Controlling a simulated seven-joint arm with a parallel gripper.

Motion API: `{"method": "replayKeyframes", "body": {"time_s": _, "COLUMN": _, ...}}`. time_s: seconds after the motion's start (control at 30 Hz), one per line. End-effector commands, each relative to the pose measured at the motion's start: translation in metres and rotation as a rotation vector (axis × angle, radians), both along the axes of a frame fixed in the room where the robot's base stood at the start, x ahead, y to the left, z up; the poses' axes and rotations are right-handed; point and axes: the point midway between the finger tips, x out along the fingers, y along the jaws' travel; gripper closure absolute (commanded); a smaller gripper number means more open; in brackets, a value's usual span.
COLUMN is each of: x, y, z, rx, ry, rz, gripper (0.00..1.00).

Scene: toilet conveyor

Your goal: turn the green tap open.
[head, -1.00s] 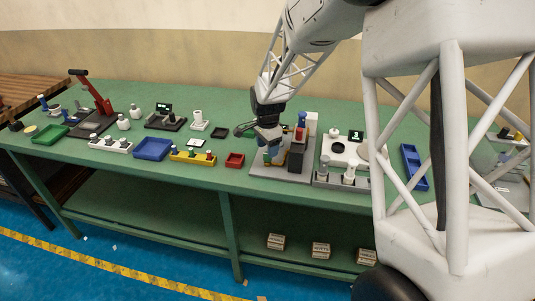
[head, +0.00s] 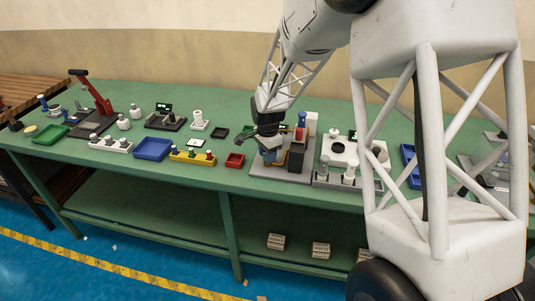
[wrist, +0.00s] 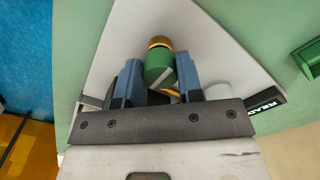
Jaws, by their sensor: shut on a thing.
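The green tap (wrist: 158,68) shows in the wrist view as a green cylinder with a brass-coloured end and a white mark on its face. It sits between the two blue fingers of my gripper (wrist: 160,72), which is shut on it. In the head view my gripper (head: 269,147) is low over the grey-based station (head: 285,175) right of the table's middle. The tap is mostly hidden there behind the gripper.
A small red tray (head: 235,160) and a yellow block with dark knobs (head: 192,157) stand left of the station. A white unit with round openings (head: 340,152) stands close on its right. Blue trays, including one at left (head: 153,149), lie further off.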

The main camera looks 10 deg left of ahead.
Motion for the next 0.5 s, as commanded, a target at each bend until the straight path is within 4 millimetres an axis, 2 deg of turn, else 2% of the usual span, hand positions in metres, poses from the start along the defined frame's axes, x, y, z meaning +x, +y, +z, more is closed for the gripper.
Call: {"method": "replayKeyframes", "body": {"time_s": 0.5, "x": 0.0002, "y": -0.0001, "z": 0.0000, "rx": 0.000, "ry": 0.000, "rz": 0.091, "gripper": 0.90}}
